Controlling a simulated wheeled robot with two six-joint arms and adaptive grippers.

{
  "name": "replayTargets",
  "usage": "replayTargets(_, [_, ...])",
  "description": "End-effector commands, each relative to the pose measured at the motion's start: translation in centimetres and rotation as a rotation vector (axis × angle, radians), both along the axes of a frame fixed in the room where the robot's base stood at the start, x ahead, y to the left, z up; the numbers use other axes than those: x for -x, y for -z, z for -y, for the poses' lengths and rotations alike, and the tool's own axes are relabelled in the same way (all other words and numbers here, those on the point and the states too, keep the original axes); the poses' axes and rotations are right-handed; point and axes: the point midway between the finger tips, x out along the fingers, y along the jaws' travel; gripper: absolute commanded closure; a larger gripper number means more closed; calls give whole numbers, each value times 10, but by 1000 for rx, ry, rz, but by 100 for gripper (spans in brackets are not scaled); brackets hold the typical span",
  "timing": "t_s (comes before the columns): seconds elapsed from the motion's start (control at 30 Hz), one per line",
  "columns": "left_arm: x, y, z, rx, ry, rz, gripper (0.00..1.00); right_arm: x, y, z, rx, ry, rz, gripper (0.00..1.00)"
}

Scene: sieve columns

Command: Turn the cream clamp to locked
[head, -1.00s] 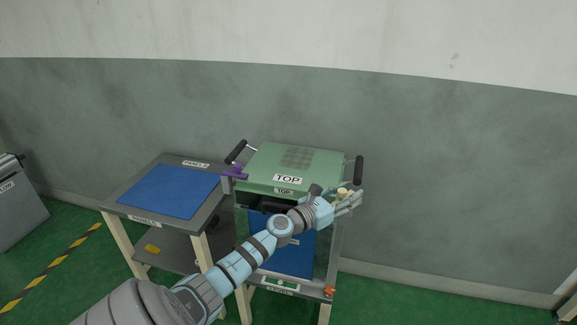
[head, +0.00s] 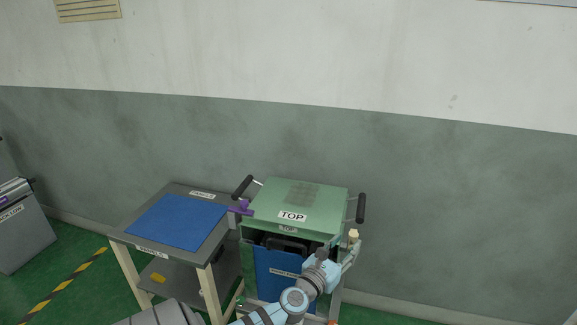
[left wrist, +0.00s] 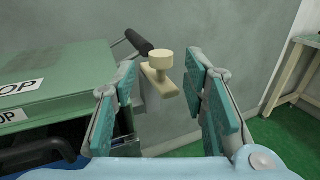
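The cream clamp (head: 353,236) is at the right side of the green TOP unit (head: 305,200). In the left wrist view the cream clamp (left wrist: 164,80) shows a round knob on a flat bar. The bar slants down to the right. My left gripper (head: 346,257) is just below and in front of the clamp in the head view. In the left wrist view its two teal-padded fingers (left wrist: 165,100) are wide apart, with the clamp beyond and between their tips. No contact shows, and nothing is held. My right gripper is not in view.
A purple clamp (head: 241,208) is on the unit's left side. Black handles (head: 361,207) stick up at both sides. A side table with a blue panel (head: 178,220) stands at left. A blue panel (head: 276,272) fronts the unit. Wall (head: 450,220) stands behind; floor at right is free.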

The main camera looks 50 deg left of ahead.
Motion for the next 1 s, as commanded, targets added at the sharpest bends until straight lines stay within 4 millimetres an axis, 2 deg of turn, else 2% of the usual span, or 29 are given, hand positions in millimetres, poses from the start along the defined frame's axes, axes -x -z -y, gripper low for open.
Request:
replayTargets(0.17, [33,0,9,-1,2,-2,60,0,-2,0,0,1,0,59])
replayTargets(0.37, [89,2,24,0,3,-3,60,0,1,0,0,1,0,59])
replayTargets(0.67, [107,84,4,359,-111,-108,60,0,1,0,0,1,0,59])
replayTargets(1.0, [145,178,-5,779,-303,-190,60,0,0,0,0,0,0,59])
